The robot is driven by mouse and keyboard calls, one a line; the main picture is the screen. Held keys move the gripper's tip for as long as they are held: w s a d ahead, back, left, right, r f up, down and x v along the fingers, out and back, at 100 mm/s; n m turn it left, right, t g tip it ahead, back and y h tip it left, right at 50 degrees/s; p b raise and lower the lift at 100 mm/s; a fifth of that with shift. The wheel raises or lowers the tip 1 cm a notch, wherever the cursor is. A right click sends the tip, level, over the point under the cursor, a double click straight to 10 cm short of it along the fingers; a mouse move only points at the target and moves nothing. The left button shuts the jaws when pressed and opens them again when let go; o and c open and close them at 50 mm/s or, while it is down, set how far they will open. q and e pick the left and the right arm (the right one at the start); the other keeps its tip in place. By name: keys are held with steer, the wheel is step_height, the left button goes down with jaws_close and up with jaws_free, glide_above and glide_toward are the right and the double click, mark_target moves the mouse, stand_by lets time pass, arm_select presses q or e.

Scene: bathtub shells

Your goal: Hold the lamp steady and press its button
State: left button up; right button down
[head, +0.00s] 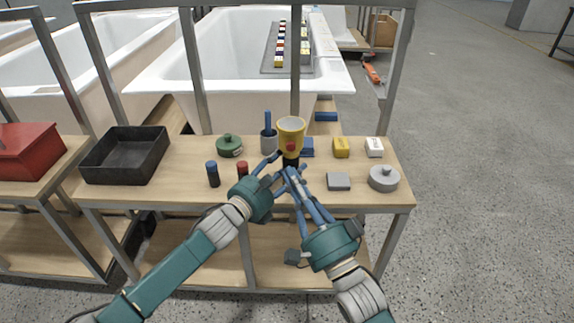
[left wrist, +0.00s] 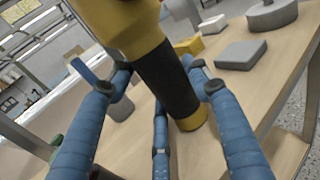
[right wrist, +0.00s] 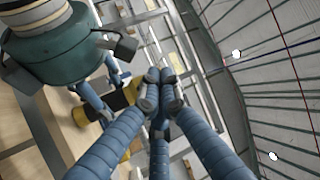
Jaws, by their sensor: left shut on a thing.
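The lamp is a yellow flared head (head: 291,127) on a black handle (left wrist: 168,80) with a yellow end. A red button (head: 291,147) shows on its front in the head view. The lamp is upright over the table, its lower end close to or on the wood. My left gripper (head: 274,167) is shut on the black handle, with fingers on both sides of it. My right gripper (head: 288,172) is just in front of the handle, below the button. Its fingertips (right wrist: 160,88) are closed together and hold nothing. The lamp is partly hidden behind my left gripper in the right wrist view.
The wooden table (head: 180,178) holds a black tray (head: 125,155), a green pot (head: 229,145), a grey cup (head: 268,142), a yellow block (head: 341,147), a grey block (head: 338,181) and a grey round lidded piece (head: 384,178). A metal post rises behind the lamp.

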steer(key=n+y, duration=0.2)
steer(key=n, duration=0.1)
steer(key=t, duration=0.1)
glide_toward(288, 137)
steer(key=shift+x, duration=2.2)
steer(key=shift+s+a+r, duration=0.1)
steer(key=shift+a+r, duration=0.05)
steer(key=shift+w, duration=0.35)
steer(key=shift+s, duration=0.45)
